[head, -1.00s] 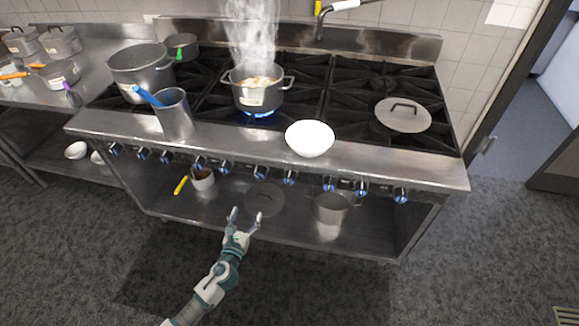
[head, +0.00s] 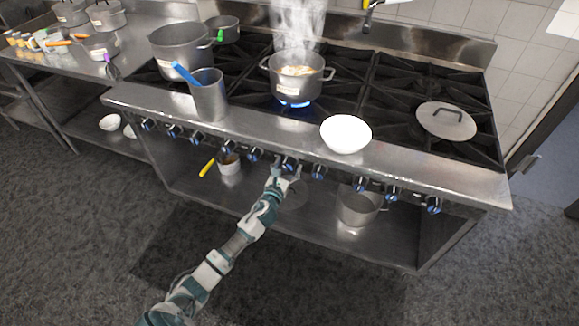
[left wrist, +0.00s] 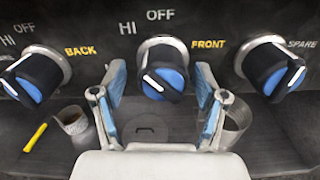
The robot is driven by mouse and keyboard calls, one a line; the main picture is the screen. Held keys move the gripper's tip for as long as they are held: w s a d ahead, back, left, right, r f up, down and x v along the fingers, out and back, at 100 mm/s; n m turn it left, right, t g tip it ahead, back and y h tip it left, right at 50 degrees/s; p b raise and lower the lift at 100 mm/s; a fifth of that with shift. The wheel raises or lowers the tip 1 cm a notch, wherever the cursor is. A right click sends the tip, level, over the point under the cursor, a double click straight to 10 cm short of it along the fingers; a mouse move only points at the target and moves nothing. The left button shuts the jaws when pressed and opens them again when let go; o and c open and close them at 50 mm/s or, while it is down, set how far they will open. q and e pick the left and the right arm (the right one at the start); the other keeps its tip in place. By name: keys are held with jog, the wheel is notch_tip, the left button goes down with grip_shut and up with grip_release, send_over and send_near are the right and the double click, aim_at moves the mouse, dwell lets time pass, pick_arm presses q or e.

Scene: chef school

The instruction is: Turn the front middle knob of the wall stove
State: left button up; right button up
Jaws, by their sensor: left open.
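The wall stove (head: 250,135) has a row of black and blue knobs along its front edge. In the left wrist view, the middle knob (left wrist: 162,70) sits at the centre, with a yellow FRONT label to its right and OFF above it. Its white pointer line leans to the upper left. My left gripper (head: 286,171) is at this knob, which also shows in the head view (head: 288,163). In the left wrist view the gripper (left wrist: 160,78) is open, one finger on each side of the knob, with gaps visible. My right gripper is not in view.
Neighbouring knobs (left wrist: 37,75) (left wrist: 272,68) flank it closely. A steaming pot (head: 296,77) stands over a blue flame. A white bowl (head: 346,134) and a metal container (head: 209,96) rest on the front ledge.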

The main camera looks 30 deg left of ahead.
pick_arm(q)
jog(key=shift+w+a, duration=0.15)
jog(key=shift+w, duration=0.05)
jog(key=shift+d+r, duration=0.1)
jog(key=shift+d, duration=0.3)
jog(key=c, duration=0.4)
jog(key=shift+r, duration=0.1)
jog(key=c, duration=0.8)
jog(key=shift+o, duration=0.2)
